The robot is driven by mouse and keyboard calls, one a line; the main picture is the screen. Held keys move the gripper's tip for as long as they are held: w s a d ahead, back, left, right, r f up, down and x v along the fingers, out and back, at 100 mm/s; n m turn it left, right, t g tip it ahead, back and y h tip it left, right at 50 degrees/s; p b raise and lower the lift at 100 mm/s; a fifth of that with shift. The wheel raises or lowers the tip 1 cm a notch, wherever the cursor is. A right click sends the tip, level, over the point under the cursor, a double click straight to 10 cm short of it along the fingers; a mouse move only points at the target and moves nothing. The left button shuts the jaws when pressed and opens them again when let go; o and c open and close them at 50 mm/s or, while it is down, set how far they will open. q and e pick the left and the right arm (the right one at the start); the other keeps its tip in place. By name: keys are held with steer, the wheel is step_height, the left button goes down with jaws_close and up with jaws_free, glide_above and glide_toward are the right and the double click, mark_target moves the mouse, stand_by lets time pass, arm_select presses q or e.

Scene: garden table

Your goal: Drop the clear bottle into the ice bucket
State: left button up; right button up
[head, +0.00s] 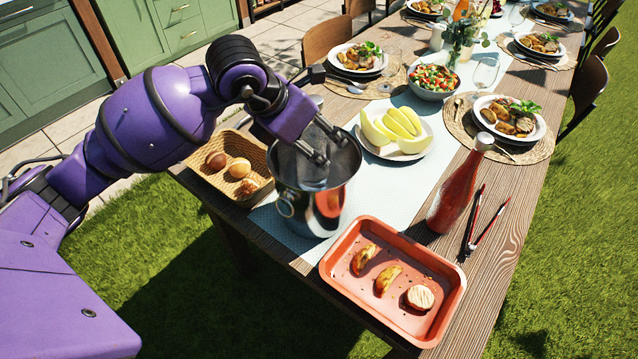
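The shiny metal ice bucket (318,213) stands on the near part of the table with a ring handle on its side. My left gripper (332,152) reaches over the bucket's mouth from the upper left. Greyish, partly see-through shapes show inside the bucket below the fingers. My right gripper is out of view.
A bread basket (215,158) is left of the bucket. A plate of melon (425,147), a red sauce bottle (455,192), tongs (489,225) and a red tray (448,318) with food lie to its right. Filled plates and a salad bowl (434,92) stand farther back.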

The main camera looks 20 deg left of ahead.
arm_select(q)
steer(key=shift+o, duration=1.1)
steer(key=shift+s+f, duration=0.1)
steer(key=shift+f, duration=0.1)
steer(key=shift+r, duration=0.1)
steer(key=v, duration=1.2)
